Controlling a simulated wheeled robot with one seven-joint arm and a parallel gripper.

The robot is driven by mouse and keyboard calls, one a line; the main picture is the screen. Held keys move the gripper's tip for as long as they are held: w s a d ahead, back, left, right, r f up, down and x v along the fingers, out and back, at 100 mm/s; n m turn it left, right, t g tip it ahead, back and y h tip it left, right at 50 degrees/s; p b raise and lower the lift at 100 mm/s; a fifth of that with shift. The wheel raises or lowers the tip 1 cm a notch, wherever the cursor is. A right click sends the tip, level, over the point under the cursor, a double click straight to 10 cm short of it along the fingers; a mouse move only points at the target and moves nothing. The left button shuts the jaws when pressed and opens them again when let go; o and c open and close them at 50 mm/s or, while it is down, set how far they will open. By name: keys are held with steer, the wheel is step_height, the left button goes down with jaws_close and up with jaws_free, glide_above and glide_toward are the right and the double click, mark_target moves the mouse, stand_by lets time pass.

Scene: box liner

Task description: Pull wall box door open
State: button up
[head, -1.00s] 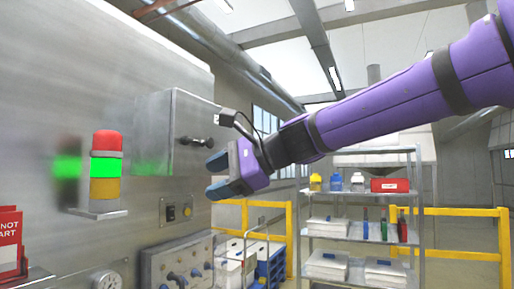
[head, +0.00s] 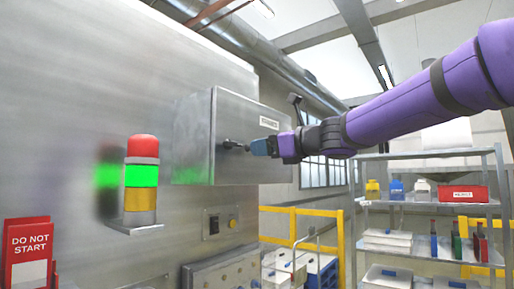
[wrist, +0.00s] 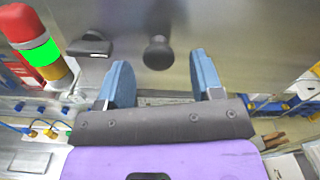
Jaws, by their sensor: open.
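The grey metal wall box (head: 195,140) is mounted on the steel wall, and its door (head: 250,115) looks closed. A dark round knob (head: 232,145) stands out from the door. In the wrist view the knob (wrist: 157,52) lies ahead of the gap between my fingers, slightly left of its middle. My gripper (head: 262,146) is open, with its blue fingertips close to the knob. In the wrist view my gripper (wrist: 160,82) shows its two blue fingers apart with nothing between them. I cannot tell from the head view whether a finger touches the knob.
A signal light (head: 141,178) with red, green and yellow sections stands on a bracket left of the box. A red "DO NOT START" sign (head: 28,250) is at the lower left. A shelf rack (head: 430,204) and yellow railing (head: 300,225) stand to the right.

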steer(key=shift+x, duration=1.7)
steer(key=shift+s, duration=0.1)
jaws_close()
